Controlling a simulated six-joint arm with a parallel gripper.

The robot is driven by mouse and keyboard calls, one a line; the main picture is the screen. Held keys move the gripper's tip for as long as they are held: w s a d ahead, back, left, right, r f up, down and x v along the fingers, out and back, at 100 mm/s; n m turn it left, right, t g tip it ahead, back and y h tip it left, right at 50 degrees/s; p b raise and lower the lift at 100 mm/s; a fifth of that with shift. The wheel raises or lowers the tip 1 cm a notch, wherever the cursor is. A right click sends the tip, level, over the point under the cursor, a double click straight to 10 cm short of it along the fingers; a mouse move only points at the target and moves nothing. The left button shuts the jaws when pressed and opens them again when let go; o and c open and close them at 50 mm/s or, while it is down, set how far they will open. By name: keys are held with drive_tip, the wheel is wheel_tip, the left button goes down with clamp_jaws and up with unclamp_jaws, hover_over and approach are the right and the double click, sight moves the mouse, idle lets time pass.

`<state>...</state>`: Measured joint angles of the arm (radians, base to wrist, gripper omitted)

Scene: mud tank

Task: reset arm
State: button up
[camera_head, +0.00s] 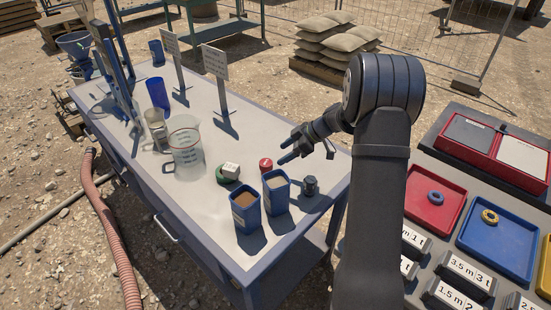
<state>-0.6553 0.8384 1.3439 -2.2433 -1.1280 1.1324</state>
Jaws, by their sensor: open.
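My gripper (297,144) is at the end of my dark grey arm, which rises at the right of the picture. It hangs over the right end of the white-topped table (210,108). Its fingers point left and are spread open. I see nothing between them. It is above and a little behind a small red item (266,164), apart from it as far as I can tell.
Two blue cups with contents (246,211) (276,192), a dark small jar (310,186), a green item with a white block (230,171), and a clear measuring jug (186,145) stand on the table. Signs (215,62) stand behind. Red tray (432,198) and blue tray (498,238) lie right.

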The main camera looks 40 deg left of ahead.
sight(263, 162)
drive_tip(key=shift+w+d+r, duration=0.25)
drive_tip(key=shift+d+r, duration=0.1)
drive_tip(key=shift+r, duration=0.1)
drive_tip(key=x, duration=1.2)
drive_tip(key=shift+s+f, duration=0.15)
wheel_tip(263, 162, up, 2)
drive_tip(key=shift+r, duration=0.9)
drive_tip(key=shift+f, duration=0.1)
